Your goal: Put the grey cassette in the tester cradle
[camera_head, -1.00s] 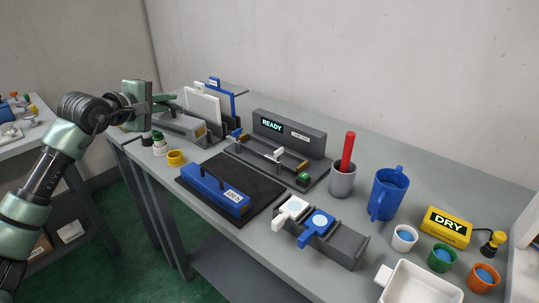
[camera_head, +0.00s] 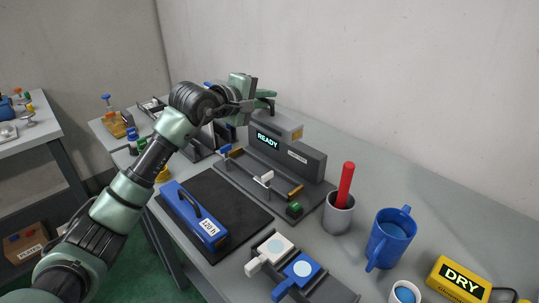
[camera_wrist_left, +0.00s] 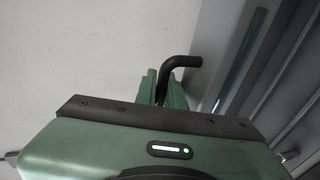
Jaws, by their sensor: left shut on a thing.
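My left gripper (camera_head: 266,99) is shut on the black handle of the grey cassette (camera_head: 282,124), a grey box with a small yellow label on its end. The cassette hangs by the top of the tester's upright panel (camera_head: 308,158), which reads READY; I cannot tell whether they touch. The tester cradle (camera_head: 245,179) lies in front of that panel and looks empty, with a green knob (camera_head: 294,209) at its near end. In the left wrist view, the bent black handle (camera_wrist_left: 182,62) sticks out between the fingers (camera_wrist_left: 163,86); the cassette's body is hidden there. My right gripper is not in view.
A blue cassette labelled 120 h (camera_head: 193,214) lies on a black mat (camera_head: 235,205) before the tester. A grey cup with a red stick (camera_head: 339,213) and a blue mug (camera_head: 390,238) stand to the right.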

